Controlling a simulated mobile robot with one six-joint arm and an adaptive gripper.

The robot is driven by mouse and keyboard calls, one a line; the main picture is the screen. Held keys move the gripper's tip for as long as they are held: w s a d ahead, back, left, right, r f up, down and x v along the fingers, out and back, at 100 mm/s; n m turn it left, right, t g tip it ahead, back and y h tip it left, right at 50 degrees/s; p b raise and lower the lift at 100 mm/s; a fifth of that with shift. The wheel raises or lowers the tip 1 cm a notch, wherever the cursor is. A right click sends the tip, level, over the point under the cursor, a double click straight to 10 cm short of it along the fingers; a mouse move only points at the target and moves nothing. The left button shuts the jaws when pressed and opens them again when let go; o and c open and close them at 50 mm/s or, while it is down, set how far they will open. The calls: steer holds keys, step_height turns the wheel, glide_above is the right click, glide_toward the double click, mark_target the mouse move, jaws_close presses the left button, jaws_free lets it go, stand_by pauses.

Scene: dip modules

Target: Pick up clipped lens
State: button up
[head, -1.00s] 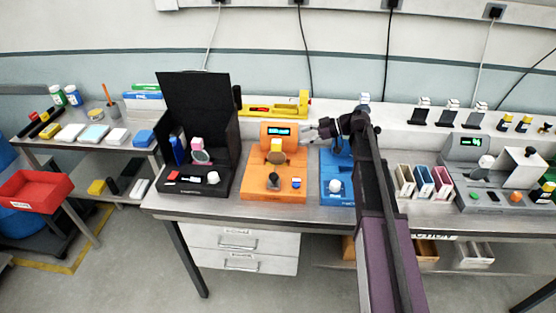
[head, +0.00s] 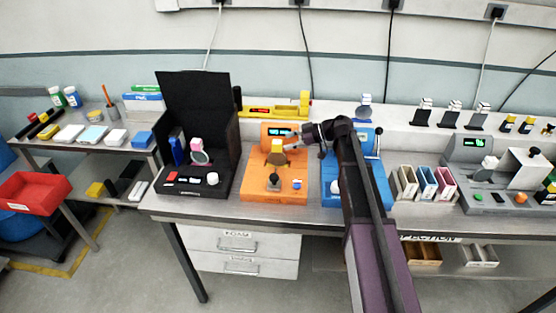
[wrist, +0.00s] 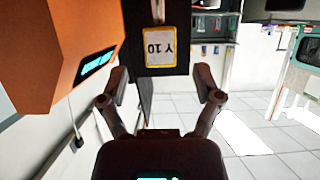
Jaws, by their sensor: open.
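A yellow clip (head: 277,146) with a round, dull lens (head: 276,158) under it stands at the orange module (head: 262,190). A pink clip (head: 197,144) with a lens (head: 200,157) stands at the black module. My gripper (head: 290,143) is open, just right of the yellow clip in the head view. The lens cannot be made out in the wrist view.
The orange module's housing (wrist: 60,50) with its lit display is close to the left finger. The black module (head: 190,187) has a tall back panel. A blue module (head: 372,190) stands partly behind my arm. Upright coloured holders (head: 425,180) stand to the right.

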mark_target(277, 145)
steer(key=b+x, duration=0.1)
steer(key=x, duration=0.2)
steer(key=shift+f, duration=0.3)
steer(key=shift+a+f+b, duration=0.15)
steer(key=shift+a+b, duration=0.15)
steer(key=shift+a, duration=0.35)
jaws_close()
